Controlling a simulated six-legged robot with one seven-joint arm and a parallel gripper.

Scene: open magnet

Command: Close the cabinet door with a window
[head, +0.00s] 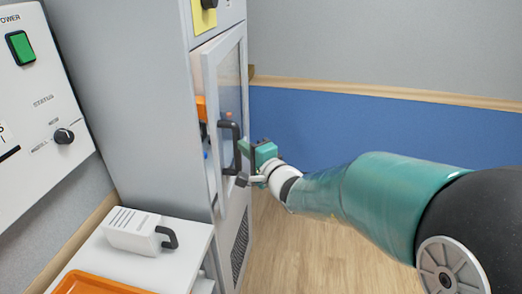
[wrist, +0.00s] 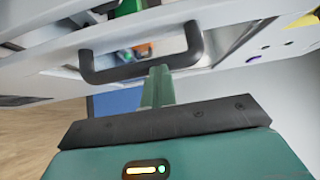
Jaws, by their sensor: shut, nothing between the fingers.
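The cabinet door (head: 212,75) has a white frame, a window and a dark bar handle (head: 230,150). It stands a little ajar on the tall grey cabinet (head: 150,90), with a gap along its left side. My gripper (head: 248,165) is shut and empty, just right of the handle and in front of the door. In the wrist view, the handle (wrist: 90,68) arches across the door face, and my shut fingers (wrist: 158,85) point at its right part. I cannot tell whether they touch it.
An orange object (head: 201,108) shows in the gap at the door. A white console with a green switch (head: 20,47) is at the left. A white device (head: 135,230) and an orange tray (head: 95,285) lie on a low white surface. The wooden floor (head: 310,250) at the right is clear.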

